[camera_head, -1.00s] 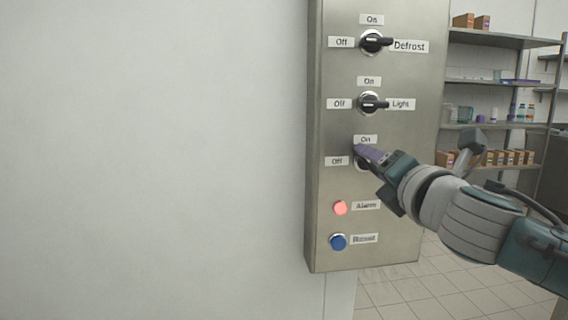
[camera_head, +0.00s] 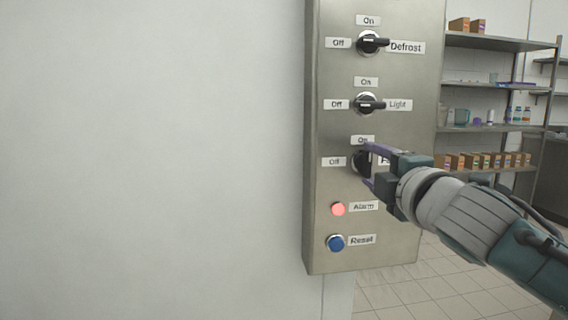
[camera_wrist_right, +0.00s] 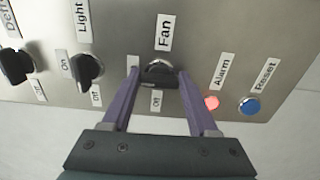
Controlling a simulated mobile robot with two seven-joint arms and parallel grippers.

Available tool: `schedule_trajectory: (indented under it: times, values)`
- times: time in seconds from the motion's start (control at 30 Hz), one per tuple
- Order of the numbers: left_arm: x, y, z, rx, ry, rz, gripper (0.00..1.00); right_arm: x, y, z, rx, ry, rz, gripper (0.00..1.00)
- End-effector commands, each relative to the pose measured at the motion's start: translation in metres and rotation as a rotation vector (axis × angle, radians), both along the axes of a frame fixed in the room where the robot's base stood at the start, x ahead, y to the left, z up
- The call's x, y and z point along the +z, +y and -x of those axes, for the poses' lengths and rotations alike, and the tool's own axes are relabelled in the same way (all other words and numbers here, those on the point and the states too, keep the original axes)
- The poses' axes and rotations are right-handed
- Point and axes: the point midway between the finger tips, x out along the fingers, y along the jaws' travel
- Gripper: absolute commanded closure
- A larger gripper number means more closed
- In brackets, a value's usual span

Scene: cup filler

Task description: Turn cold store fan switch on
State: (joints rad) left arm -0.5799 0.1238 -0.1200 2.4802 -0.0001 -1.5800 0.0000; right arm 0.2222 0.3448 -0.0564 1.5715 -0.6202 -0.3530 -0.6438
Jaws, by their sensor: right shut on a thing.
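The Fan switch is a black knob on a silver collar; in the head view the knob (camera_head: 361,161) sits third down the panel, between its Off label and partly covered Fan label. My right gripper (camera_head: 369,165) has its purple fingers above and below this knob, gripping it. In the right wrist view the Fan knob (camera_wrist_right: 159,79) lies between the fingertips of the gripper (camera_wrist_right: 159,77), its bar lying across from finger to finger. The On label is partly hidden by a finger. My left gripper is not in view.
The metal panel (camera_head: 325,225) also bears the Defrost knob (camera_head: 371,42), the Light knob (camera_head: 368,104), a lit red Alarm lamp (camera_head: 338,209) and a blue Reset button (camera_head: 336,243). Shelves (camera_head: 497,84) with boxes stand at the right. The wall (camera_head: 150,160) is bare.

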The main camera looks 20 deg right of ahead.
Motion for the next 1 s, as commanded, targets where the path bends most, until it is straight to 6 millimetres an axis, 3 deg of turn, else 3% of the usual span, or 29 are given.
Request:
schedule_trajectory:
  times: [0.57, 0.6, 0.87, 1.0]
  values:
    - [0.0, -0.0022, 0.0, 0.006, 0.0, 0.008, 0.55, 0.0001, 0.0001, 0.0, 0.0, -0.009, -0.039, 0.96]
    - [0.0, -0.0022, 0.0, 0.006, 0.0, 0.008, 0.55, 0.0001, 0.0001, 0.0, 0.0, -0.009, -0.039, 0.39]
    - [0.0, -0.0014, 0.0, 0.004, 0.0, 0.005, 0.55, 0.0, 0.0001, 0.0, 0.0, -0.009, -0.036, 0.1]
    - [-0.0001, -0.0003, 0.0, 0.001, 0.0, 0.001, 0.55, -0.0001, 0.0001, 0.0, 0.0, -0.008, -0.035, 0.1]
